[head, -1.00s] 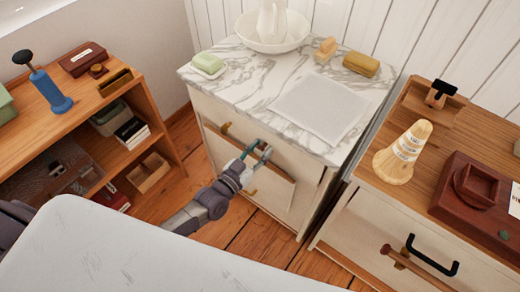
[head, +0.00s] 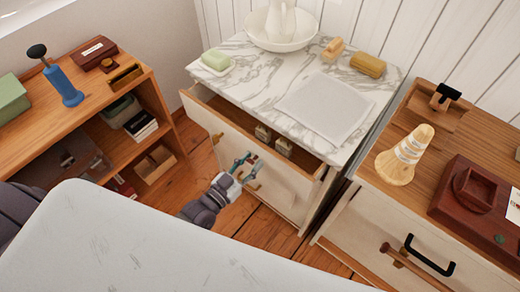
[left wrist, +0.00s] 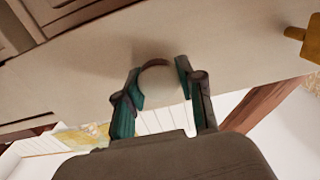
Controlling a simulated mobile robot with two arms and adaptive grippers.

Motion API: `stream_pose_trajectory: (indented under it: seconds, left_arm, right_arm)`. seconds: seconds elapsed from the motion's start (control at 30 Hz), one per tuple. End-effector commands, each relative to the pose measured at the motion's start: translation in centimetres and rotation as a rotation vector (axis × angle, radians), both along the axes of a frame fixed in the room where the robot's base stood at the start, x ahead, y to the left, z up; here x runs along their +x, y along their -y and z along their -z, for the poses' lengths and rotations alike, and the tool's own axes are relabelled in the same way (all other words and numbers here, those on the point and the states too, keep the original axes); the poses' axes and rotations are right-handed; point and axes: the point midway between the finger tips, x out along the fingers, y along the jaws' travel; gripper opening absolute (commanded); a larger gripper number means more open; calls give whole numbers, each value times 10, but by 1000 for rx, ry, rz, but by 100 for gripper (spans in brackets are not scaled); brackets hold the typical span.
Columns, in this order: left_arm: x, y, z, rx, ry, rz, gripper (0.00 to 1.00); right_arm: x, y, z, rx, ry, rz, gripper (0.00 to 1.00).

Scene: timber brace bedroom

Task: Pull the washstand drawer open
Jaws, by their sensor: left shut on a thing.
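The washstand (head: 229,62) has a white marble top and a cream body, and its drawer (head: 205,123) stands open, pulled out under the top. Two small light-coloured items (head: 263,132) show inside the drawer. A brass pull (head: 217,138) is on the left part of the drawer front. My left gripper (head: 246,163) is at the drawer front, right of that pull, with its fingers shut on a drawer pull. The left wrist view shows the fingers (left wrist: 160,85) on either side of a rounded pull (left wrist: 158,63). My right gripper is not in view.
A wooden shelf (head: 157,95) stands left and a cabinet (head: 367,178) right. A pale surface (head: 150,245) fills the foreground, with wooden floor between.

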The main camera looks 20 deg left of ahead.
Motion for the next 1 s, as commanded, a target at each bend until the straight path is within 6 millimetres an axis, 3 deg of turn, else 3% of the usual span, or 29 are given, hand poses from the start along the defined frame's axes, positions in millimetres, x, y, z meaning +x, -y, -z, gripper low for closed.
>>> stream_pose_trajectory:
  seconds: [0.6,1.0]
  left_arm:
    - [-112,-40,-1,1,-5,1,0]
    - [-165,-59,0,1,-3,1,0]
  right_arm:
    - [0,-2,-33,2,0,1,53]
    - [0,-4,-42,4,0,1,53]
